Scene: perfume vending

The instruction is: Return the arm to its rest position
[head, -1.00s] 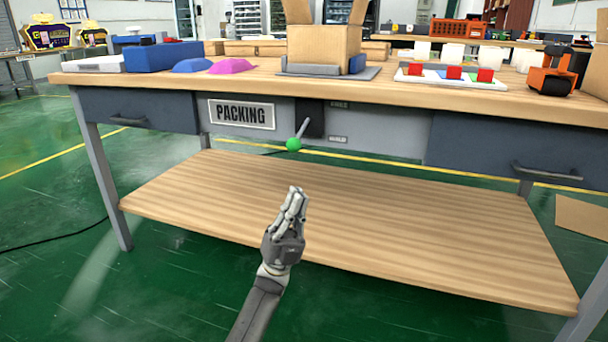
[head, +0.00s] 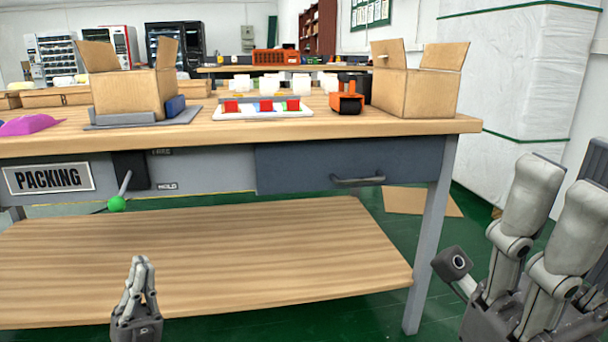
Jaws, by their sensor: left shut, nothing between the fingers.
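My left gripper (head: 141,265) is shut and empty. It shows at the bottom left, pointing up, in front of the packing table's lower wooden shelf (head: 290,240) and below its worktop. It touches nothing that I can see. My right gripper (head: 498,225) is large and close at the right edge, beyond the table's right leg. Its fingers stand apart with nothing seen between them, and part of it is cut off by the frame.
The packing table (head: 330,127) spans the left and middle. A lever with a green knob (head: 116,203) hangs at its front. Open cardboard boxes (head: 128,93) (head: 415,92), a tray (head: 262,114) and an orange tape dispenser (head: 347,103) stand on top. A wrapped stack (head: 510,70) stands behind right.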

